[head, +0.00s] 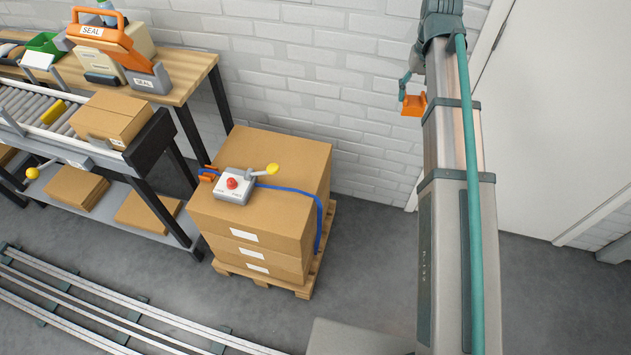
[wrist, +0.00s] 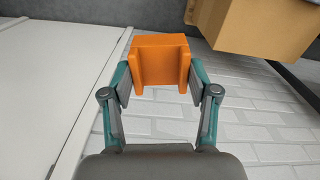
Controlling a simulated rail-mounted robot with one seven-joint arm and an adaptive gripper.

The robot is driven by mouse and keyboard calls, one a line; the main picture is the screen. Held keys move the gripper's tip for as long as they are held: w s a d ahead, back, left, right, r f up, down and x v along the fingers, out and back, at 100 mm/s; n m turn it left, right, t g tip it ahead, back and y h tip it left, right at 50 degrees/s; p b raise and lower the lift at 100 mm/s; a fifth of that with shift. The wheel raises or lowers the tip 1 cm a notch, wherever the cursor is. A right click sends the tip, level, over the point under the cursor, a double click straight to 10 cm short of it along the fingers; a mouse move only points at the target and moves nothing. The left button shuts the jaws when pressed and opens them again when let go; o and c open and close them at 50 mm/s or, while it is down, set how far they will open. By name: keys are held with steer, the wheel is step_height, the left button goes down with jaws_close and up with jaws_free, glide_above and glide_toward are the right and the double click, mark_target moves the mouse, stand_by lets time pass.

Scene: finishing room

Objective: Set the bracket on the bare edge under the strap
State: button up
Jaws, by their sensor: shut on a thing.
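My gripper (head: 404,92) is shut on an orange bracket (head: 413,105) and holds it in the air near the white wall, to the right of the carton stack. In the wrist view the bracket (wrist: 160,62) sits between my two fingers, its channel side facing the camera. The carton stack (head: 270,215) stands on a wooden pallet. A blue strap (head: 296,190) crosses its top and hangs down over the right edge, where no bracket shows. Another orange bracket (head: 208,173) sits under the strap at the left edge.
A grey strap tool (head: 234,186) with a red button and yellow-knobbed lever stands on the stack's top. A roller conveyor (head: 40,110) and a workbench (head: 180,80) stand at left. In the wrist view a carton (wrist: 262,25) shows at top right. The air between bracket and stack looks clear.

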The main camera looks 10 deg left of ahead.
steer(key=s+a+f+n+b, duration=0.4)
steer(key=a+f+n, duration=0.3)
steer(key=a+f, duration=0.65)
steer(key=n+b, duration=0.4)
steer(key=n, duration=0.5)
glide_above(309, 200)
step_height(309, 200, down, 15)
steer(key=shift+f+b, duration=3.15)
steer(key=shift+f, duration=1)
steer(key=shift+w+f, duration=0.1)
steer(key=shift+f, duration=0.3)
steer(key=o, duration=1.3)
steer(key=shift+r, duration=0.1)
